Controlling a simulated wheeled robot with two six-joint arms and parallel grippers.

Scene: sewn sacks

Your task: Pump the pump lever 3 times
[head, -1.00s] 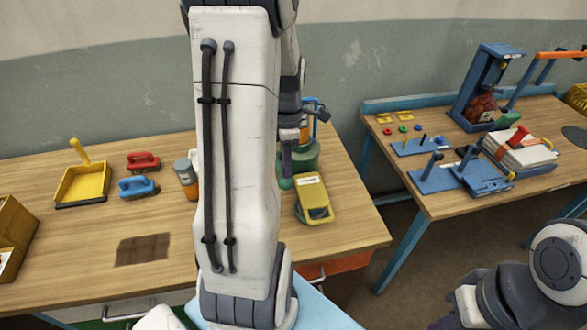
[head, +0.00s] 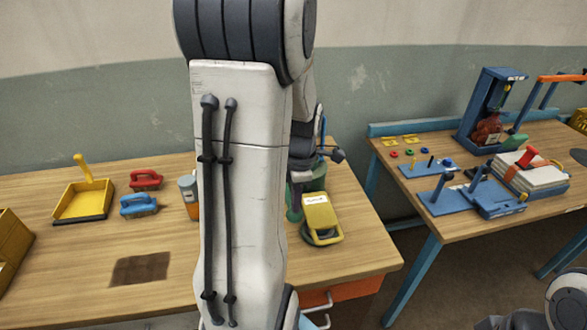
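A green round-bodied device (head: 319,181), which looks like the pump, stands near the right end of the near table. My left arm hides most of it. A blue upright part (head: 323,136) and a dark rounded end (head: 338,156), possibly of its lever, show beside the arm. My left gripper (head: 295,200) points down in front of the green body, partly hidden behind my forearm. I cannot tell whether its fingers are open, or whether it touches the device. My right gripper is out of view; only part of that arm shows at bottom right.
A yellow device (head: 321,220) sits close right of my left gripper. An orange-grey container (head: 189,196), blue brush (head: 138,206), red brush (head: 146,180) and yellow dustpan (head: 82,202) lie left. A second table (head: 460,213) holds blue fixtures and a blue stand (head: 490,108).

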